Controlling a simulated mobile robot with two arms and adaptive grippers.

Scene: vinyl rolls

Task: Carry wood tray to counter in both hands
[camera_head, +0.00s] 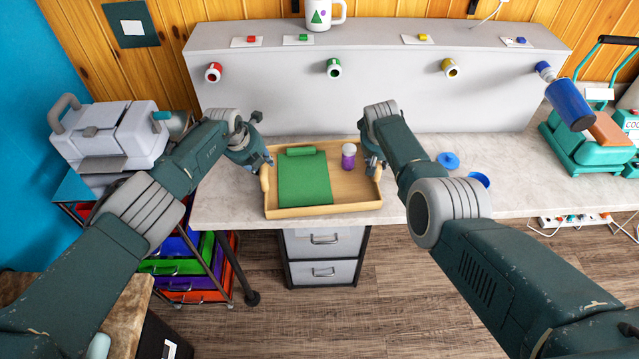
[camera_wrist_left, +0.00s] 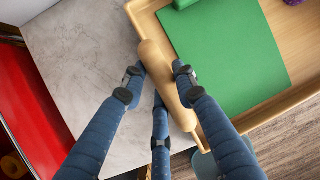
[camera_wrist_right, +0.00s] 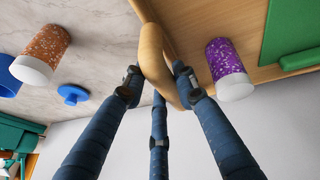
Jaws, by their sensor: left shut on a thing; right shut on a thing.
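The wood tray (camera_head: 352,203) is at the front edge of the marble counter (camera_head: 218,208), with its front side at or just past that edge. I cannot tell whether it rests on the counter. It carries a green vinyl sheet with a rolled end (camera_head: 305,182) and a purple glitter jar with a white lid (camera_head: 348,160). My left gripper (camera_head: 262,162) is shut on the tray's left handle (camera_wrist_left: 165,80). My right gripper (camera_head: 374,164) is shut on the right handle (camera_wrist_right: 155,60). The jar also shows in the right wrist view (camera_wrist_right: 226,62), standing close to that handle.
An orange glitter jar (camera_wrist_right: 45,50) shows in the right wrist view. A grey panel with colored rolls (camera_head: 400,90) stands behind. A teal press (camera_head: 590,135) is at right, drawers (camera_head: 325,255) below, a white machine (camera_head: 110,135) at left.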

